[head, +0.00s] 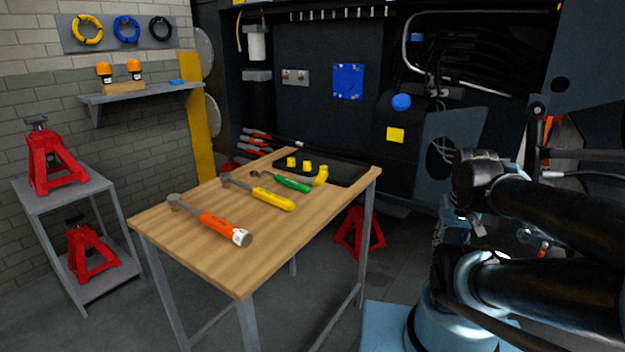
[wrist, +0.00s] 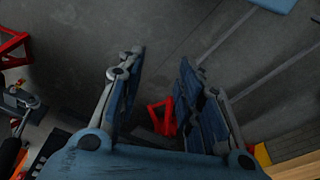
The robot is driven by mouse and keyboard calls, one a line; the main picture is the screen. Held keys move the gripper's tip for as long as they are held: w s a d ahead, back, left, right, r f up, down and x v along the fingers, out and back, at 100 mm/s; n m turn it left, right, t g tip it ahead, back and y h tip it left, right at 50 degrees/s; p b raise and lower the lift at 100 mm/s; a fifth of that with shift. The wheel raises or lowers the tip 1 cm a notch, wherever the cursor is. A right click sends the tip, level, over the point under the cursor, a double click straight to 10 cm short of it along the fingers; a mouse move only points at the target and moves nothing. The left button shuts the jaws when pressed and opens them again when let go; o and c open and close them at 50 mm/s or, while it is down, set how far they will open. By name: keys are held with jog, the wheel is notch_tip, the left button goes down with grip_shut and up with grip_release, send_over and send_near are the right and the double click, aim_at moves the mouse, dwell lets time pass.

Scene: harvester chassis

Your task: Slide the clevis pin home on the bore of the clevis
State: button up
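I cannot make out the clevis pin, the clevis or its bore in either view. In the wrist view my gripper (wrist: 161,62) has its two fingers well apart, with grey floor between the tips. Nothing is held between them. A red piece, looking like part of a stand, shows between the lower fingers, apparently beyond them. In the head view my dark arm comes in from the right, and my gripper seems to hang near the bluish parts below the wrist, partly hidden.
A wooden workbench (head: 165,238) holds an orange-handled hammer (head: 222,228), yellow- and green-handled tools, and a dark tray (head: 345,173) with yellow pieces. A red stand (head: 360,233) is on the floor beyond it. A shelf unit (head: 68,187) with red stands is left. The dark chassis fills the back.

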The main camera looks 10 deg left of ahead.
jog(key=shift+d, duration=0.1)
jog(key=shift+o, duration=1.4)
jog(key=shift+w, duration=0.1)
jog(key=o, duration=0.4)
jog(key=shift+s+r, duration=0.2)
jog(key=shift+r, duration=0.7)
jog(key=shift+c, duration=0.2)
jog(key=w+a+r+n, duration=0.4)
jog(key=w+a+r, duration=0.1)
jog(key=w+r, duration=0.25)
notch_tip(320, 180, up, 12)
jog(key=r+n, duration=0.1)
jog(key=n, duration=0.9)
send_over(318, 180)
jog(key=a, duration=0.3)
jog(key=shift+g+h, duration=0.3)
jog(key=w+f, duration=0.1)
jog(key=f, duration=0.4)
jog(key=w+f, duration=0.1)
jog(key=f, duration=0.5)
jog(key=w+d+f, duration=0.1)
jog(key=f, duration=0.4)
jog(key=shift+f, duration=0.35)
